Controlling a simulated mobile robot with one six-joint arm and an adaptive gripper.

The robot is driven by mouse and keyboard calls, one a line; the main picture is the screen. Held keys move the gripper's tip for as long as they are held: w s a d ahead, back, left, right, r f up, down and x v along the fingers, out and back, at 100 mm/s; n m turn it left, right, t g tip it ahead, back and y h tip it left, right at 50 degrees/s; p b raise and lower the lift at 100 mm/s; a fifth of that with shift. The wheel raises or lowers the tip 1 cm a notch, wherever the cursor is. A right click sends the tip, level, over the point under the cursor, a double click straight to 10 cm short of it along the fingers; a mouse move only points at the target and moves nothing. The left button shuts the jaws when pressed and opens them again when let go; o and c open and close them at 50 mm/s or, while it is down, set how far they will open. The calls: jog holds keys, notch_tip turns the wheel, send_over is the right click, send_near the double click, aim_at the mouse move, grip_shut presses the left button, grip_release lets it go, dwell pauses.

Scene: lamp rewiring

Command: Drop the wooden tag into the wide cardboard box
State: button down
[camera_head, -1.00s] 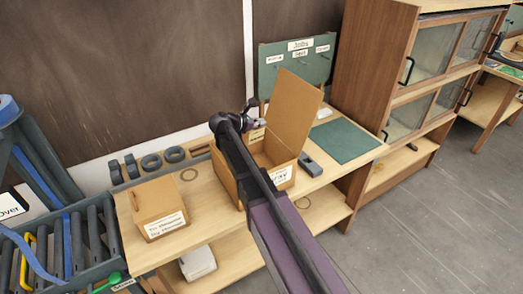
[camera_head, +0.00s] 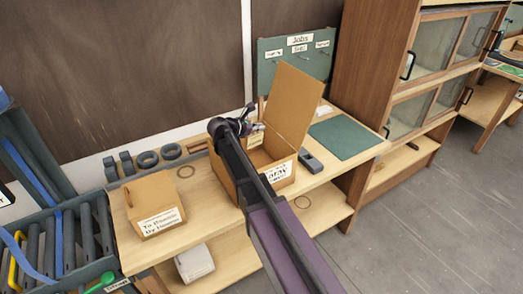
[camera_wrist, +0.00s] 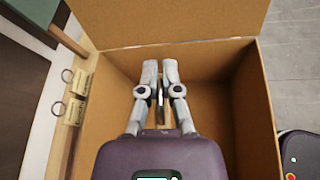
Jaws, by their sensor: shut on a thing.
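The wide cardboard box (camera_head: 223,180) stands open on the bench, its lid flap (camera_head: 291,103) raised at the back right and a white label on its front. My gripper (camera_head: 254,118) is over the box in the head view. In the wrist view my gripper (camera_wrist: 160,68) points at the open box interior (camera_wrist: 208,75), with box walls around the fingers. It is shut on a thin, pale brown piece (camera_wrist: 160,108), apparently the wooden tag, seen edge-on and mostly hidden between the fingers. How far it is above the box floor I cannot tell.
A smaller closed cardboard box (camera_head: 155,204) stands to the left. A green mat (camera_head: 344,138) and a small grey device (camera_head: 311,162) are to the right. The raised flap stands close to my gripper.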

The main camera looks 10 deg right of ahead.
jog(key=shift+f+b, duration=0.35)
jog(key=shift+f, duration=0.2)
jog(key=c, duration=0.7)
grip_release()
jog(key=shift+r, duration=0.1)
